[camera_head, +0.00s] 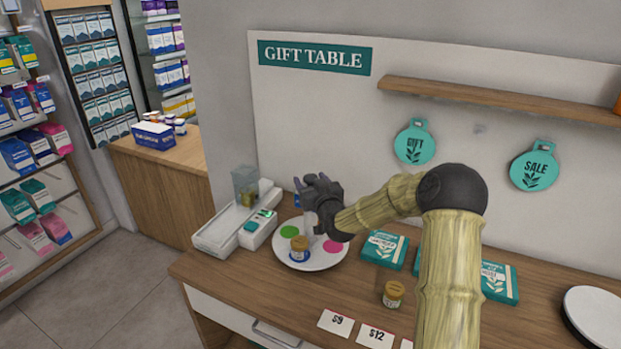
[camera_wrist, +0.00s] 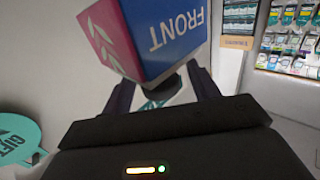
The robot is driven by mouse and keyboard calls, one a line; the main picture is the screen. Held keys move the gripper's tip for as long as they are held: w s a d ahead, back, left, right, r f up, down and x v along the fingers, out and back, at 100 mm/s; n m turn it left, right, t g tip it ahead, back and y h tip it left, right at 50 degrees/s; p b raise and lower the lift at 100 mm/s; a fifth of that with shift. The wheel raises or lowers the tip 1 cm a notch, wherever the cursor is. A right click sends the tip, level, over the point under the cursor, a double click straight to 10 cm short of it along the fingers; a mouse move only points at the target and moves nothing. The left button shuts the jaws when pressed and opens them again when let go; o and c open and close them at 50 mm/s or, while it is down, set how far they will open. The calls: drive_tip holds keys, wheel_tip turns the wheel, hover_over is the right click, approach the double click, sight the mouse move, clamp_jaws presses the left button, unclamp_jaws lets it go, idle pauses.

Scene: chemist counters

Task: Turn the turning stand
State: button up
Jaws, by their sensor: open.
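The turning stand is a white round plate (camera_head: 318,262) on the wooden table, with a green, a pink and a blue spot. A small jar with a tan lid (camera_head: 299,246) stands on its blue spot. My gripper (camera_head: 307,181) is above the plate, its fingers apart. In the wrist view a box (camera_wrist: 165,35) with a blue face reading FRONT and a pink face shows upside down near my open fingers. I cannot tell whether they touch it. My gripper hides most of this box in the head view.
A white device with a clear bin (camera_head: 246,185) stands close left of the plate. Teal boxes (camera_head: 384,249), another jar (camera_head: 393,294) and price cards (camera_head: 336,322) lie to the right and front. The sign wall (camera_head: 300,110) rises behind.

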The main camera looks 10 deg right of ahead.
drive_tip(key=shift+w, duration=0.4)
drive_tip(key=shift+a, duration=0.1)
drive_tip(key=shift+s, duration=0.1)
drive_tip(key=shift+c, duration=0.9)
clamp_jaws()
